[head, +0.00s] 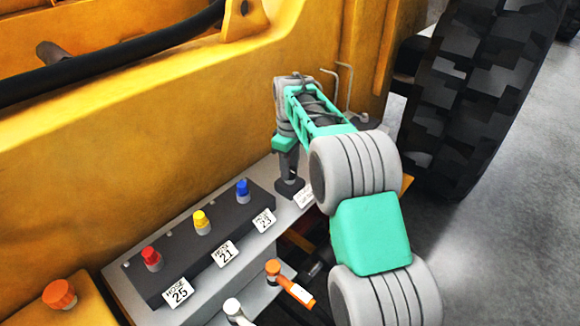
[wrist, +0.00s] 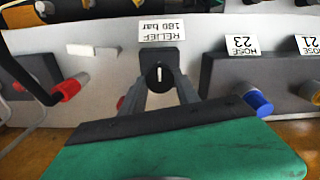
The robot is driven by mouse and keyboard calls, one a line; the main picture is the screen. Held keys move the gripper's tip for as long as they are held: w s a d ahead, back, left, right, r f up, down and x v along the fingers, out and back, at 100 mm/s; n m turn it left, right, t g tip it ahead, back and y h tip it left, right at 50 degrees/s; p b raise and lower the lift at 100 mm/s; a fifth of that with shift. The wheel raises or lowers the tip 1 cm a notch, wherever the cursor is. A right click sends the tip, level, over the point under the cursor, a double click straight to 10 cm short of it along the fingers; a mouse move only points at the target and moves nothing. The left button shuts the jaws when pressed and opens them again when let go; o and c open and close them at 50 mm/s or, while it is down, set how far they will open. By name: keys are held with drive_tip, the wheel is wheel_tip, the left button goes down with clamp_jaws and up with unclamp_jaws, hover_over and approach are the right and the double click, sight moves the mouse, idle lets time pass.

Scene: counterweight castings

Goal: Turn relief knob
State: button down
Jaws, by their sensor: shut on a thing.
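The relief knob (wrist: 158,76) is black and round with a white pointer line, and sits on a dark square block (wrist: 160,56) under a label reading RELIEF 180 bar (wrist: 161,31). In the wrist view the white line stands nearly upright in the picture. My gripper (wrist: 159,84) has one finger on each side of the knob and is shut on it. In the head view my gripper (head: 289,172) points down at the dark block (head: 289,188) at the far end of the grey shelf; the knob itself is hidden there by the fingers.
A dark manifold with red (head: 150,254), yellow (head: 202,220) and blue (head: 242,188) capped fittings, labelled hose 25, 21 and 23, lies along the shelf. An orange-handled valve (head: 290,283) stands in front. The yellow machine body (head: 150,150) rises behind; a large tyre (head: 480,90) is at right.

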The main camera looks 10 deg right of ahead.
drive_tip(key=shift+m, duration=0.3)
drive_tip(key=m+p, duration=0.1)
drive_tip(key=m, duration=0.3)
drive_tip(key=shift+r+p, duration=0.1)
drive_tip(key=shift+p, duration=0.25)
drive_tip(key=m, duration=0.5)
drive_tip(key=shift+p, duration=0.4)
drive_tip(key=m, duration=0.5)
drive_tip(key=shift+p, duration=0.35)
drive_tip(key=shift+m, duration=2.5)
drive_tip(key=c, duration=0.9)
unclamp_jaws()
